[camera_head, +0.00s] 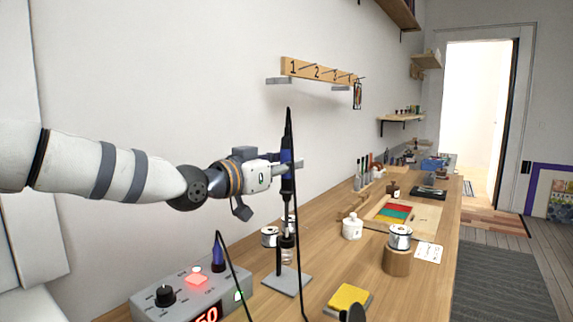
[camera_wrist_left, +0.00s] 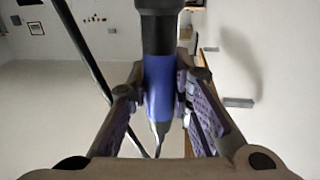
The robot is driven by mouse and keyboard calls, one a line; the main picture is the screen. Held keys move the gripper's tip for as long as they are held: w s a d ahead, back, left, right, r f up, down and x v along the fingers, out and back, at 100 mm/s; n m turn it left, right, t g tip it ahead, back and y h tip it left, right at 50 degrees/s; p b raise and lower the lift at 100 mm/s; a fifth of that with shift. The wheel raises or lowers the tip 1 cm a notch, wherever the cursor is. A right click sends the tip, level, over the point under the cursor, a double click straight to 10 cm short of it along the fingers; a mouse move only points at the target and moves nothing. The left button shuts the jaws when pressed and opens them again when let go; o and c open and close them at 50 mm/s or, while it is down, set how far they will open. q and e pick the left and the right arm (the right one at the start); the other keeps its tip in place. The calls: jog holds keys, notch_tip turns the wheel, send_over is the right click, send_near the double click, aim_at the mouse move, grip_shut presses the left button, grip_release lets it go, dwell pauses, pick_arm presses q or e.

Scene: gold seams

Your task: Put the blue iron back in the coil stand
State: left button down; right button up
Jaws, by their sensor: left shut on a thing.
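The blue iron (camera_head: 287,157) is black with a blue band and stands about upright, its cord end up. My left gripper (camera_head: 285,170) is shut on its blue part. In the left wrist view, the iron's blue band (camera_wrist_left: 160,88) is between the fingers (camera_wrist_left: 160,100), with a narrower grey end below. The coil stand (camera_head: 287,283) has a flat grey plate, a post and a coil, directly below the iron in the head view. I cannot tell whether the iron's lower end is above or inside the coil.
A grey control station (camera_head: 190,295) with a knob and red display stands at the lower left. A yellow sponge (camera_head: 349,298) lies right of the stand. The iron's black cord hangs beside the stand.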

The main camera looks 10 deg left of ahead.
aim_at(286, 211)
pick_arm(q)
jog(key=shift+f, duration=1.8)
pick_arm(e)
jog(key=shift+s+f, duration=0.15)
dwell(0.3)
pick_arm(q)
jog(key=shift+f, duration=1.75)
pick_arm(e)
jog(key=shift+s+f, duration=0.15)
dwell(0.3)
pick_arm(q)
jog(key=shift+f+b, duration=0.45)
jog(key=shift+f, duration=1.15)
pick_arm(e)
jog(key=shift+s+f, duration=0.2)
pick_arm(q)
jog(key=c, duration=0.9)
grip_release()
jog(key=shift+r, duration=0.1)
